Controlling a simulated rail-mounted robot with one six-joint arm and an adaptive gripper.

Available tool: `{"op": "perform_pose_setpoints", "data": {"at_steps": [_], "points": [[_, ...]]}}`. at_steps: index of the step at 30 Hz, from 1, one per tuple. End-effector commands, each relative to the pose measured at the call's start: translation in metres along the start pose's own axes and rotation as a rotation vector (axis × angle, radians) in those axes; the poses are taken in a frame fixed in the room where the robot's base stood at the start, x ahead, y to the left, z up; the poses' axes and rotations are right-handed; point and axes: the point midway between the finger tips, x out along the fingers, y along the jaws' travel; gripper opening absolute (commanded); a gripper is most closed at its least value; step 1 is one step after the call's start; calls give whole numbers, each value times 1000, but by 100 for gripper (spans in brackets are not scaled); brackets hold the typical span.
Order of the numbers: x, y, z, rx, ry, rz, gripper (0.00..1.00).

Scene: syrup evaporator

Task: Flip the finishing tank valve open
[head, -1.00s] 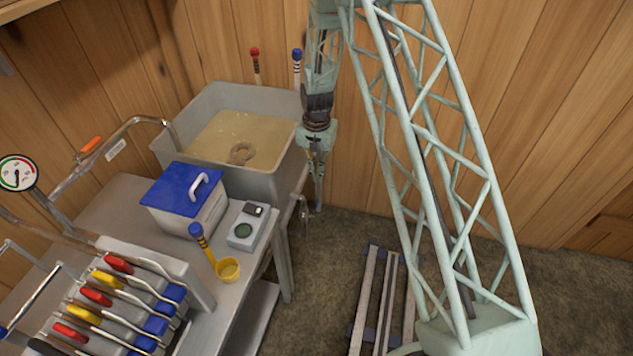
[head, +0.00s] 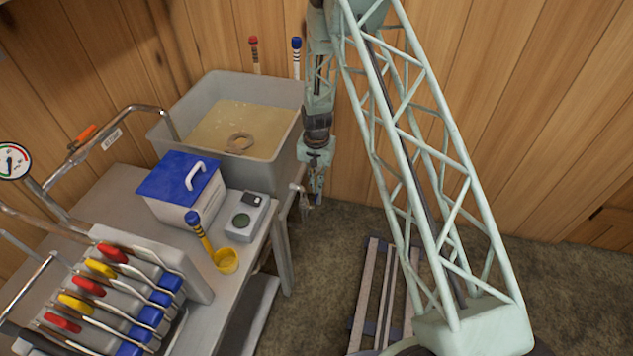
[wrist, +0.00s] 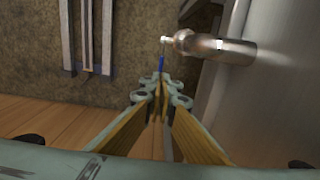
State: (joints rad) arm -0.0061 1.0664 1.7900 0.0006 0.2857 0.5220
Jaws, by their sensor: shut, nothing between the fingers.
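The finishing tank (head: 275,150) is a grey open basin of tan liquid at the back of the bench. Its metal valve (head: 304,194) sticks out low on the right side, above the floor. In the wrist view the valve's metal body (wrist: 222,47) projects left from the grey tank wall (wrist: 275,105). A thin blue piece (wrist: 162,64) hangs below its pale tip, probably the lever. My gripper (wrist: 160,88) is shut and empty, its fingertips just below the blue piece; I cannot tell whether they touch. In the head view my gripper (head: 317,190) is beside the valve, partly overlapping it.
Several colored-handled levers (head: 100,270) are at front left. Metal rails (head: 378,295) lie on the floor. Wooden walls stand behind.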

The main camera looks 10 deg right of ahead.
Motion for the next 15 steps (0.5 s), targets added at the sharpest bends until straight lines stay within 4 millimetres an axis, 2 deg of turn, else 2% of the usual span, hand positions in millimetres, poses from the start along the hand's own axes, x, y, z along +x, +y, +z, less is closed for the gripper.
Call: {"op": "perform_pose_setpoints", "data": {"at_steps": [6,15], "points": [[15,0,0,0,0,0,0],[18,0,0,0,0,0,0]]}}
